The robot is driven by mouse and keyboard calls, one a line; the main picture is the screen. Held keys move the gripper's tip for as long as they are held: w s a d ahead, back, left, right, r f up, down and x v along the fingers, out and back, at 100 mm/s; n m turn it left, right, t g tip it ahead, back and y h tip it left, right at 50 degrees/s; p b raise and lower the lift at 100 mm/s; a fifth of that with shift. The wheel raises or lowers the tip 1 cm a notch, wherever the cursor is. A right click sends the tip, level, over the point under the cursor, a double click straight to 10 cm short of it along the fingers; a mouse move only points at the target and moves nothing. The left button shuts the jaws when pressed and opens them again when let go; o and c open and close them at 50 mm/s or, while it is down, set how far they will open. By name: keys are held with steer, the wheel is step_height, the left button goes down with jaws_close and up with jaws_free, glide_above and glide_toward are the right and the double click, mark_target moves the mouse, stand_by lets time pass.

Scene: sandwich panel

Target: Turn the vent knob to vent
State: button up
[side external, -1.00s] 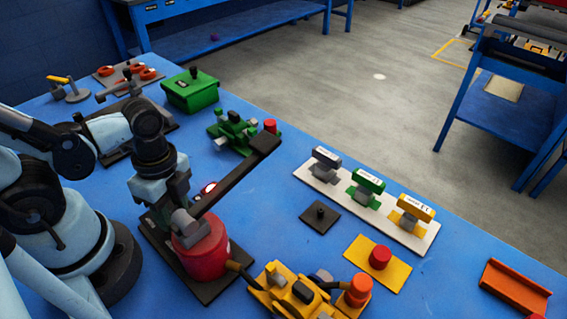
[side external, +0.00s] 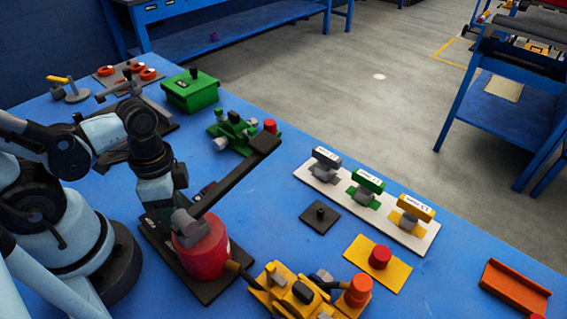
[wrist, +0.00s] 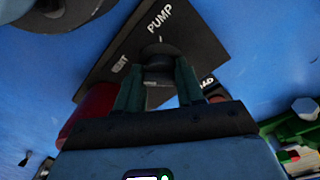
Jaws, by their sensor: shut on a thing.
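The vent knob (wrist: 158,68) is black and sits on a dark plate (wrist: 118,60) with white lettering. "PUMP" reads clearly beside it, and a second label, partly legible as "ENT", lies to its left. In the wrist view my gripper (wrist: 159,82) has its two dark green fingers on either side of the knob, shut on it. In the side external view my gripper (side external: 160,218) points down at the plate behind the red cylinder (side external: 203,255). The knob is hidden there by my arm and the cylinder. The knob's pointing direction is hard to tell.
A long black lever (side external: 235,175) extends over the red cylinder, close to my wrist. A green valve block (side external: 235,130) and a green box (side external: 192,92) stand behind. Yellow equipment (side external: 295,295) is in front.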

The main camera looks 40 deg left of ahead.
steer(key=shift+w+a, duration=0.1)
stand_by(0.3)
steer(key=o, duration=1)
steer(key=shift+r, duration=0.1)
step_height(320, 180, up, 12)
steer(key=shift+w+a, duration=0.2)
steer(key=shift+a, duration=0.1)
stand_by(0.5)
steer(key=w+a+n+t, duration=0.1)
steer(key=w+n+t, duration=0.6)
steer(key=w, duration=0.5)
steer(key=shift+w+a+t+y, duration=0.3)
steer(key=shift+w, duration=0.1)
